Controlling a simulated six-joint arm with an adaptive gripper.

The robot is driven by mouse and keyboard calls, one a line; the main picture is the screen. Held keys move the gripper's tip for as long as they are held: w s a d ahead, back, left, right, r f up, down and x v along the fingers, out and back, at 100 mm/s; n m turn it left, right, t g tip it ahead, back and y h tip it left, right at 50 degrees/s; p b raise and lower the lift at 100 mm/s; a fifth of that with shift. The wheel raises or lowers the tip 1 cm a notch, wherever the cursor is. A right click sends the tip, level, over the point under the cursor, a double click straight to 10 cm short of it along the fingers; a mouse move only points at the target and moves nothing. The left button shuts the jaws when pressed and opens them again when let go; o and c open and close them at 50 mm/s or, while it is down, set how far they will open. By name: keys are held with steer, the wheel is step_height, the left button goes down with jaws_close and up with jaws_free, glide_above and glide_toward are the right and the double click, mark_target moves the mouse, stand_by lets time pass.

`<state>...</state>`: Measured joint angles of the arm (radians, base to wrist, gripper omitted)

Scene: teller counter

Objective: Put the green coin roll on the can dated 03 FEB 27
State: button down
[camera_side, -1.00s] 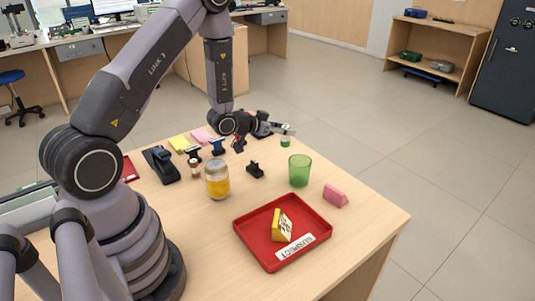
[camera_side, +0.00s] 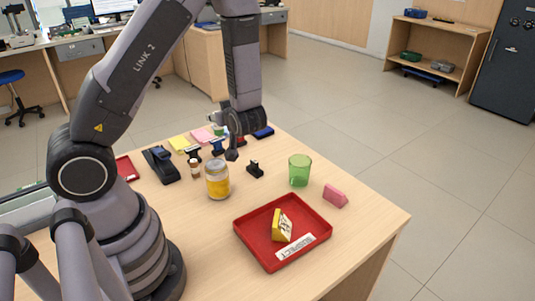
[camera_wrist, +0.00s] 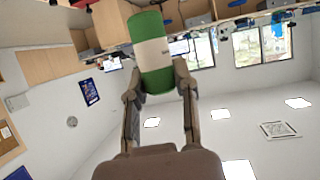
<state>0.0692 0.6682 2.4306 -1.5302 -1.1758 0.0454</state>
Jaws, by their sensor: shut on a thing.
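The green coin roll (camera_wrist: 153,52), green at both ends with a pale band in the middle, is between the two fingertips of my gripper (camera_wrist: 158,88) in the wrist view. My gripper is shut on it and holds it up in the air. In the side view my wrist hangs over the far part of the counter and mostly hides the fingers and the roll. A yellow jar-like container (camera_side: 217,182) with a grey lid stands in the middle. No date reading 03 FEB 27 can be made out, so I cannot tell which thing is that can.
A red tray (camera_side: 253,250) labelled SUSPECT holds a yellow wedge (camera_side: 280,226). The right front counter is clear.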

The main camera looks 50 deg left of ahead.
steer(key=s+n+g, duration=0.1)
steer(key=s, duration=0.1)
glide_above(215, 164)
steer(key=shift+g, duration=0.3)
steer(key=shift+w+f, duration=0.1)
steer(key=shift+f, duration=3.8)
steer(key=shift+f, duration=0.15)
steer(key=c, duration=0.9)
jaws_free()
steer(key=shift+o, duration=0.2)
